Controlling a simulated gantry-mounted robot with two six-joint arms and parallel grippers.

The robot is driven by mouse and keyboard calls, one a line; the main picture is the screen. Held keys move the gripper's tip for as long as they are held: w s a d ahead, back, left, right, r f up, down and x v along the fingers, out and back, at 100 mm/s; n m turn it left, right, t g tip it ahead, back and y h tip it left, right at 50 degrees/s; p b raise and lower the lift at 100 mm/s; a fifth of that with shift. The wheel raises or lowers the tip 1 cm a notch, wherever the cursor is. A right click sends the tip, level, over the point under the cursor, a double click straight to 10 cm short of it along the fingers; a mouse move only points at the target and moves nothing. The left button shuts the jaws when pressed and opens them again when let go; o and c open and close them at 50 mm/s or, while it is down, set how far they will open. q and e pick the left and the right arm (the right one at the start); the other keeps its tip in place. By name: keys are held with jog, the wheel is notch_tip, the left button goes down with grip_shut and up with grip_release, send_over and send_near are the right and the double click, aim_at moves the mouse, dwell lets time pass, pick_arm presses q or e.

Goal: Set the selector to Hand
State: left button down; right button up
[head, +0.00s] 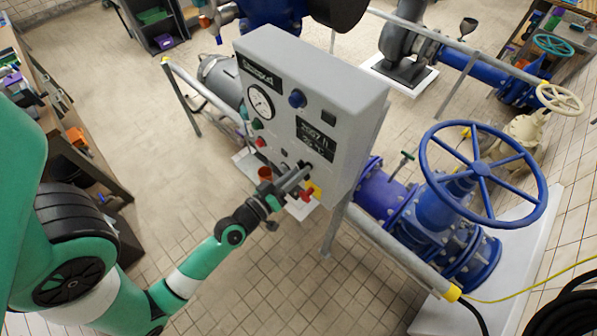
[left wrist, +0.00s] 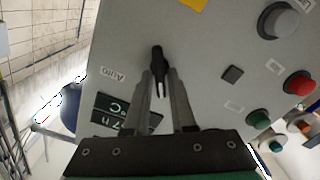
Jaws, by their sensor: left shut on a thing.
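The selector (left wrist: 157,62) is a small black knob on the grey control panel (left wrist: 205,50). Its long handle carries a pale stripe. My left gripper (left wrist: 159,88) is shut on it, with one finger on each side of the handle. An "Auto" label (left wrist: 114,75) is on the panel left of the knob in the left wrist view. A Hand label cannot be made out. In the head view my left gripper (head: 297,180) reaches the lower part of the panel front (head: 284,120) and hides the selector. My right gripper is not in view.
In the left wrist view, a red button (left wrist: 299,83), a green button (left wrist: 257,119) and a grey knob (left wrist: 280,20) are on the panel right of the selector. A gauge (head: 261,101) and displays are above it. A blue handwheel (head: 481,170) stands at right.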

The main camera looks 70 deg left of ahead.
pick_arm(q)
jog(key=shift+n, duration=1)
jog(key=c, duration=0.9)
grip_release()
jog(key=shift+s, duration=0.1)
jog(key=b+v, duration=0.8)
jog(key=v, duration=0.3)
jog(key=shift+s+d, duration=0.1)
jog(key=shift+s, duration=0.1)
